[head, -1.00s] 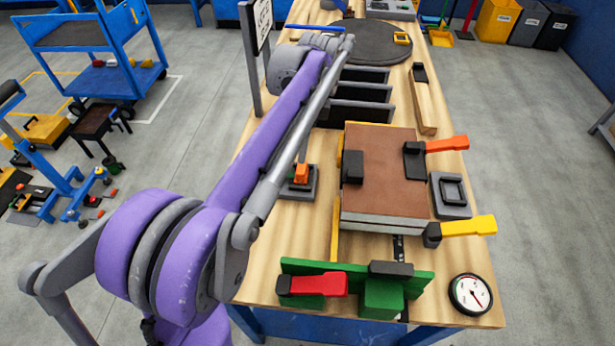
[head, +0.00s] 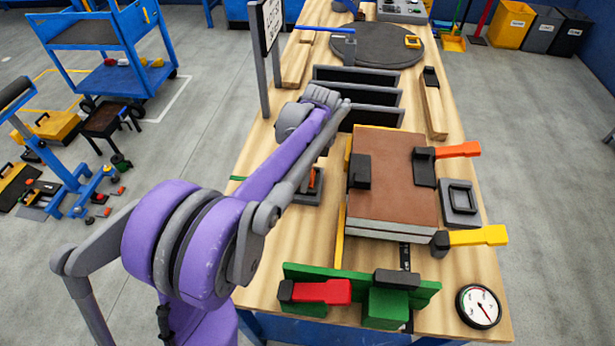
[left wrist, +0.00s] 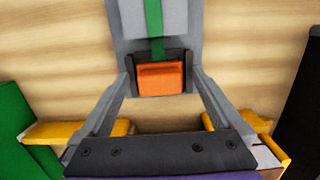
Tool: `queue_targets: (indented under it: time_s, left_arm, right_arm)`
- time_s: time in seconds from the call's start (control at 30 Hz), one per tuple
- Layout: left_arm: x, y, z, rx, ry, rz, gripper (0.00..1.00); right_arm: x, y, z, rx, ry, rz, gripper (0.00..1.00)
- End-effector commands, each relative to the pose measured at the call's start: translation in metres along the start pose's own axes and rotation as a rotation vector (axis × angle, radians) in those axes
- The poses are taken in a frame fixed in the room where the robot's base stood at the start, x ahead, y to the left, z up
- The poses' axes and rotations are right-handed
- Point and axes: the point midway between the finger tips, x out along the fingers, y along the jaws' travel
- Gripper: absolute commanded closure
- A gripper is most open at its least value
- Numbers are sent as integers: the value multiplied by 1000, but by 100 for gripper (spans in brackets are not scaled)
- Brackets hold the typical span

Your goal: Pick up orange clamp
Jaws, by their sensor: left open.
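A clamp with a black body and an orange handle (head: 457,150) sits at the right edge of the brown-topped panel (head: 393,185). A separate upright orange piece (head: 314,182) stands on a dark grey base left of the panel, partly hidden by my left arm. In the left wrist view an orange block (left wrist: 161,77) in a black surround lies straight ahead, with a green strip beyond it. My left gripper (left wrist: 160,92) is open, its grey fingers on either side of this block. I cannot tell whether they touch it. In the head view my arm hides this gripper.
A yellow-handled clamp (head: 475,237) is at the panel's front right corner. A red-handled clamp (head: 322,291) is on the green fixture (head: 428,297) in front. A grey dock (head: 461,204) and a gauge (head: 479,306) are right. Dark upright slots (head: 358,93) stand behind.

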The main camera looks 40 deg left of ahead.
Motion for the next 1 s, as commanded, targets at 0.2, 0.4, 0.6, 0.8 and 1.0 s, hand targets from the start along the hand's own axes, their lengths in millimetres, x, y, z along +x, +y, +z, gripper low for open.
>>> queue_targets:
  time_s: [0.2, 0.4, 0.6, 0.8, 1.0]
  left_arm:
    - [0, 0, 0, 0, 0, 0, 9]
    - [0, 0, 0, 0, 0, 0, 45]
    - [0, 0, 0, 0, 0, 0, 81]
    - [-1, 0, 0, 0, 0, 0, 84]
    - [-18, 0, 2, 0, 0, 0, 84]
  right_arm:
    - [0, 0, 0, 0, 0, 0, 50]
    - [0, 0, 0, 0, 0, 0, 50]
    - [0, 0, 0, 0, 0, 0, 50]
    - [0, 0, 0, 0, 0, 0, 50]
    - [-2, 0, -1, 0, 1, 0, 50]
